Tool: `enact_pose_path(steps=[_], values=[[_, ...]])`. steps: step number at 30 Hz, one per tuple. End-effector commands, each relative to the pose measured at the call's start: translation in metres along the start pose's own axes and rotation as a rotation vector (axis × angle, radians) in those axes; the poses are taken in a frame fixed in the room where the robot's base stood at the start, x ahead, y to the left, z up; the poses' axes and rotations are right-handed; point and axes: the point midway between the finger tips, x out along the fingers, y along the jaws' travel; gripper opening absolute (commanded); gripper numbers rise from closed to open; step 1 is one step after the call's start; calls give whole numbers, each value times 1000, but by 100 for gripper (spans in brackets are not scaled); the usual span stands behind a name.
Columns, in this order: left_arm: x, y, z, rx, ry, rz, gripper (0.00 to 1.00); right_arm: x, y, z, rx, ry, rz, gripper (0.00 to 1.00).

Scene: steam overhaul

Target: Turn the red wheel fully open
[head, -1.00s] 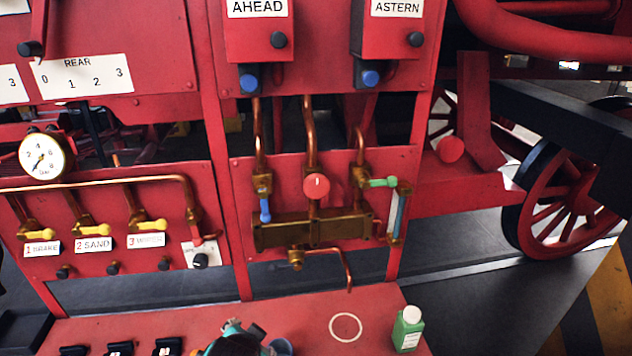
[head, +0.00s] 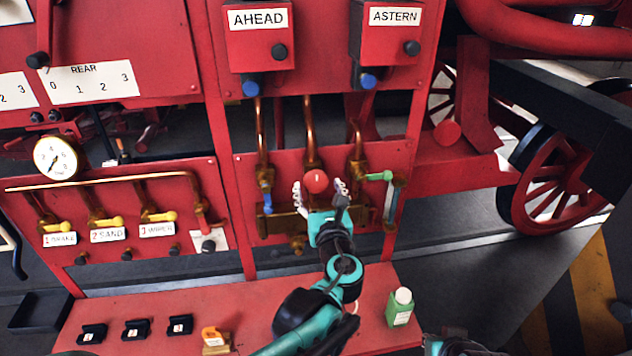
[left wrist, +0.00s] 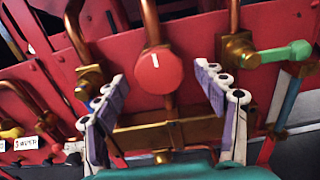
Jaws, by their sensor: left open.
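The red wheel (head: 316,181) is a small round disc with a short white mark near its top, set on the middle copper pipe of the red panel. It also shows in the left wrist view (left wrist: 156,71), with the white mark upright. My left gripper (head: 320,190) is open, with one finger on each side of the wheel in the head view. In the left wrist view the open fingers (left wrist: 161,84) stand left and right of the wheel, with visible gaps to it. I cannot tell how far the fingertips are from it in depth. My right gripper is not clearly visible.
A brass manifold (left wrist: 185,130) lies just below the wheel. A blue lever (head: 267,204) is at its left, a green lever (head: 378,176) and gauge glass (head: 391,203) at its right. A green bottle (head: 400,308) and an orange item (head: 214,338) stand on the red shelf (head: 255,295).

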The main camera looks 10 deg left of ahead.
Motion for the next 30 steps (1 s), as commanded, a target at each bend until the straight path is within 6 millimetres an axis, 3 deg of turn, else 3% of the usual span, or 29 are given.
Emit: enact_pose_path(steps=[6,16,22,30], values=[[27,1,0,-2,1,2,71,2,0,2,0,0,0,0],[32,1,0,-3,1,1,71,2,0,1,0,0,0,0],[32,1,0,-3,1,1,22,2,0,1,0,0,0,0],[31,1,0,-15,1,1,21,2,0,1,0,0,0,0]])
